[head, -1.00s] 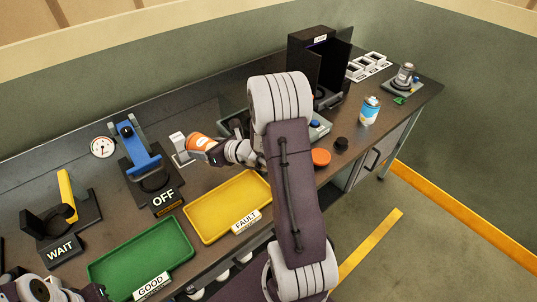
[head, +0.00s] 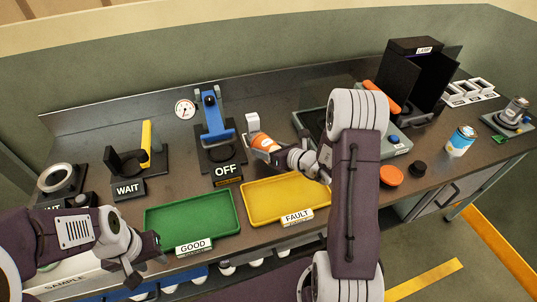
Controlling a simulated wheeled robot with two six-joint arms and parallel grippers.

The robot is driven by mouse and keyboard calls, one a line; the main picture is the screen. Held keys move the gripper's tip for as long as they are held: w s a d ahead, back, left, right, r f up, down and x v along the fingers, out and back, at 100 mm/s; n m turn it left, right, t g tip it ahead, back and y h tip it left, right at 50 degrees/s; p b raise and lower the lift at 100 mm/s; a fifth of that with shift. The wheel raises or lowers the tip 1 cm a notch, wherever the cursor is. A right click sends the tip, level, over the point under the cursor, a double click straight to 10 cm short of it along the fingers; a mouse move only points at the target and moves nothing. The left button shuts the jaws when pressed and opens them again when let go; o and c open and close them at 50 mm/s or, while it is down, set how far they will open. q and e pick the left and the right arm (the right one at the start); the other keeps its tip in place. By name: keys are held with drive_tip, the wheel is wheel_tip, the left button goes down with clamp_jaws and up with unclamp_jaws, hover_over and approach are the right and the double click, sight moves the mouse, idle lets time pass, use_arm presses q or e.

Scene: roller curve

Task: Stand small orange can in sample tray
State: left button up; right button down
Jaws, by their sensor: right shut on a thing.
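The small orange can (head: 262,141), orange with a pale band, is in my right gripper (head: 272,147). The gripper is shut on it, and the can is tilted over the bench behind the yellow tray. The sample tray (head: 90,277), a pale box marked SAMPLE, shows at the bottom left. My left arm covers much of it, so its inside is hidden. My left gripper (head: 146,268) is beside the tray's right end, and its jaw opening is not clear.
A green GOOD tray (head: 190,224) and a yellow FAULT tray (head: 262,205) lie along the bench front. A blue lever press (head: 213,120) and WAIT fixture (head: 130,163) stand behind. A blue-and-white can (head: 461,141) and orange disc (head: 391,176) are at right.

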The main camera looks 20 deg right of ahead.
wheel_tip(320, 180, down, 3)
drive_tip(key=shift+r, duration=0.2)
drive_tip(key=shift+w+f, duration=0.1)
drive_tip(key=shift+f, duration=0.1)
drive_tip(key=shift+c, duration=1.5)
unclamp_jaws()
